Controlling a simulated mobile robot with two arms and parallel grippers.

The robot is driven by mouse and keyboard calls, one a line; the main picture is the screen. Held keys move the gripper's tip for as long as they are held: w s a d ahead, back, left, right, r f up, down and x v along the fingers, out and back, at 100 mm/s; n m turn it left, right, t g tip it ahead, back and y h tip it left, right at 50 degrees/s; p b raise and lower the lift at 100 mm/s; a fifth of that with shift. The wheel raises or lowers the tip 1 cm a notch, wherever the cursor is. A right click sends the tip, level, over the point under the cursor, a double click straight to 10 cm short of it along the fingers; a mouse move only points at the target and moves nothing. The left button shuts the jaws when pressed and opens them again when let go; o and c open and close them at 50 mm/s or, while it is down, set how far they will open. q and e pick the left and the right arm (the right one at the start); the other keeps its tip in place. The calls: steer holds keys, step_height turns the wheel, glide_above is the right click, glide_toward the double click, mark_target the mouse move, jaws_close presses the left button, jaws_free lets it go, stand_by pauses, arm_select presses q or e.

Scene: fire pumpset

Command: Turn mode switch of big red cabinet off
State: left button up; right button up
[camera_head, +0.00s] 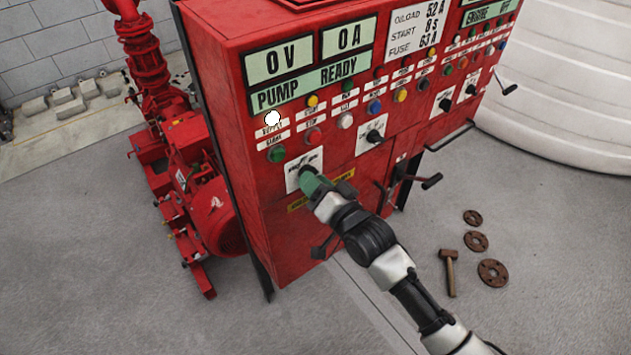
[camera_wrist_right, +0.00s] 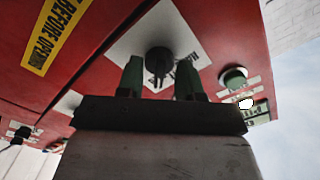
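The big red cabinet (camera_head: 285,225) stands in the middle of the head view, with displays, buttons and several black rotary switches on its front. The lower-left rotary switch sits on a white plate (camera_head: 291,181), mostly covered by my right gripper (camera_head: 311,180) in the head view. In the right wrist view its black knob (camera_wrist_right: 158,62) shows between the two green fingers of my right gripper (camera_wrist_right: 160,80). The fingers are apart, with gaps beside the knob, so the gripper is open. The switch's lettering is too blurred to read. My left gripper is not in view.
Another rotary switch (camera_head: 374,136) is up and right of my gripper. A green button (camera_head: 276,153) is close by on the left. Black handles (camera_head: 425,181) stick out at lower right. A hammer (camera_head: 449,272) and rusty discs (camera_head: 492,272) lie on the floor.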

jaws_close()
steer(key=shift+n, duration=0.3)
steer(key=shift+d+f+n+p, duration=0.1)
steer(key=shift+n+p, duration=0.2)
steer(key=shift+n, duration=1.75)
steer(key=shift+d+n+p, duration=0.1)
steer(key=shift+n+p, duration=0.2)
steer(key=shift+n, duration=1.75)
